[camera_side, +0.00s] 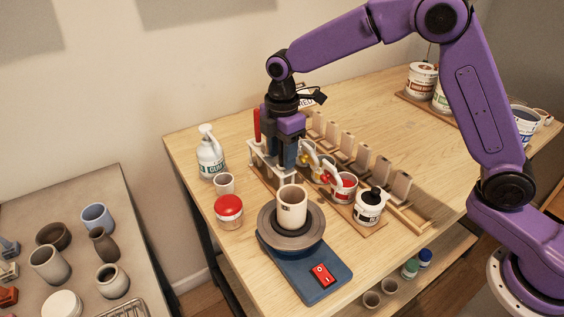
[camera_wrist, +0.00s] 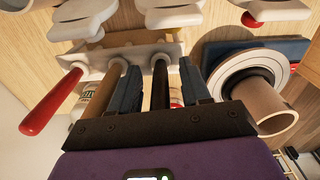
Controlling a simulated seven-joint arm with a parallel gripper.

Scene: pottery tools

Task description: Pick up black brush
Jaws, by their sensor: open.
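The black brush (camera_wrist: 160,88) shows as a dark handle standing in a white holder (camera_wrist: 125,50) in the wrist view. My gripper (camera_wrist: 159,68) is open, with one blue finger on each side of the black handle. I cannot tell whether either finger touches it. In the side view my gripper (camera_side: 284,152) points down over the white holder (camera_side: 262,160) and hides the black brush. A red-handled tool (camera_wrist: 50,103) and a beige-handled tool (camera_wrist: 104,90) stand in the same holder, to the left of the fingers in the wrist view.
A pottery wheel (camera_side: 290,237) carrying a beige cup (camera_side: 292,208) stands in front of the holder. A white spray bottle (camera_side: 210,154) and a red-lidded jar (camera_side: 229,211) are at left. A wooden rack (camera_side: 364,160) and paint pots (camera_side: 369,207) lie to the right.

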